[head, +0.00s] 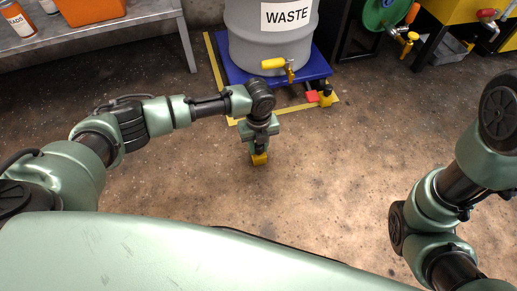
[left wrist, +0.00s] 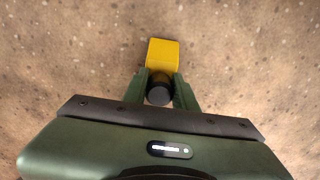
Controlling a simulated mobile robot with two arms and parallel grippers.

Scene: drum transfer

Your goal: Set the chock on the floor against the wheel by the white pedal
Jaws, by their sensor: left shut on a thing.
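The yellow chock (head: 259,159) is in my left gripper (head: 259,150), seen from above the bare floor. In the left wrist view the yellow block (left wrist: 163,54) with a dark round knob (left wrist: 158,95) sits between the fingers of the left gripper (left wrist: 159,88), which are shut on the knob. Whether the chock touches the floor cannot be told. The blue dolly (head: 318,62) under the waste drum is beyond the gripper. A red pedal (head: 312,96) is at its near right corner, beside a yellow caster part (head: 326,98). I see no white pedal. My right gripper is out of view.
The grey waste drum (head: 250,45) stands on the dolly, with a yellow-handled tap (head: 275,64) at its front. Yellow floor tape (head: 211,55) borders the dolly. A metal bench (head: 110,22) is at the back left. Open floor lies right of the gripper.

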